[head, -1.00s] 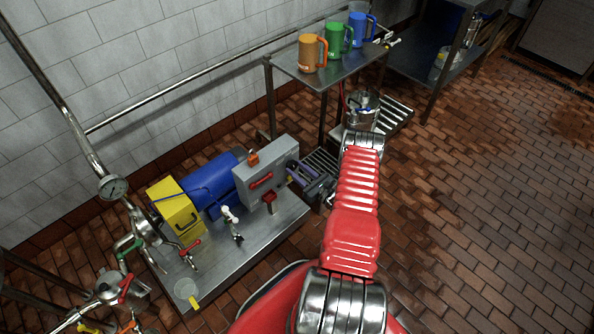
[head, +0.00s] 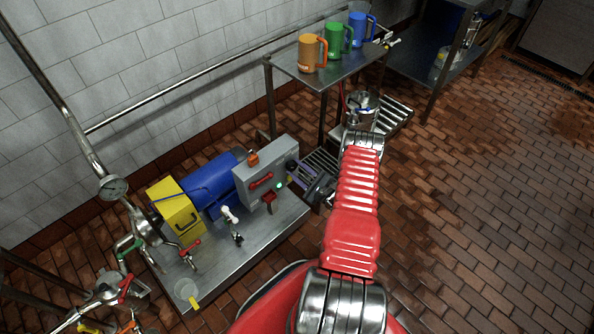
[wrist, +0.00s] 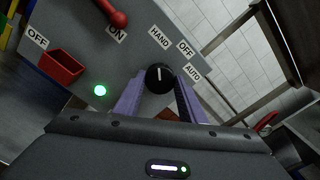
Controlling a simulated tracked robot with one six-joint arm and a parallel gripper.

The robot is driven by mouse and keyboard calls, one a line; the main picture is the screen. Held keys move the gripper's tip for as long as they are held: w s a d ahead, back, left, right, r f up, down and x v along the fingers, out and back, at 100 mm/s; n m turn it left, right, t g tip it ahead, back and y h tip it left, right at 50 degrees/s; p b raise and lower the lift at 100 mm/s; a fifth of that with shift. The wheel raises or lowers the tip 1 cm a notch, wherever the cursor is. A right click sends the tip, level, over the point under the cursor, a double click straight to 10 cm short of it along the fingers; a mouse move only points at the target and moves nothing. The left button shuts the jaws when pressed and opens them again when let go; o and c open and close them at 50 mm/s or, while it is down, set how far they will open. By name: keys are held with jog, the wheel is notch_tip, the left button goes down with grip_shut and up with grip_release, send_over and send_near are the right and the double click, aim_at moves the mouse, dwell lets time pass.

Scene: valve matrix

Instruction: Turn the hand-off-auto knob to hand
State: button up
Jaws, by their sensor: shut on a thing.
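The hand-off-auto knob (wrist: 159,77) is round and black, on the face of a grey control box (head: 265,176). In the wrist view its white mark points up, toward the HAND label (wrist: 159,37). The OFF label (wrist: 186,48) and AUTO label (wrist: 193,74) lie further right. My gripper (wrist: 159,88) has its two purple fingers on either side of the knob and is shut on it. In the head view my gripper (head: 299,172) is at the box's right face, and the knob is hard to make out there.
A lit green lamp (wrist: 100,90), a red switch block (wrist: 61,66) and a red lever (wrist: 116,15) share the panel. A table with mugs (head: 312,52) is beyond.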

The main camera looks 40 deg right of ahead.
dwell(0.3)
jog(key=o, duration=1)
jog(key=shift+o, duration=0.2)
jog(key=s, duration=1.4)
jog(key=shift+d, duration=0.15)
jog(key=shift+f, duration=0.1)
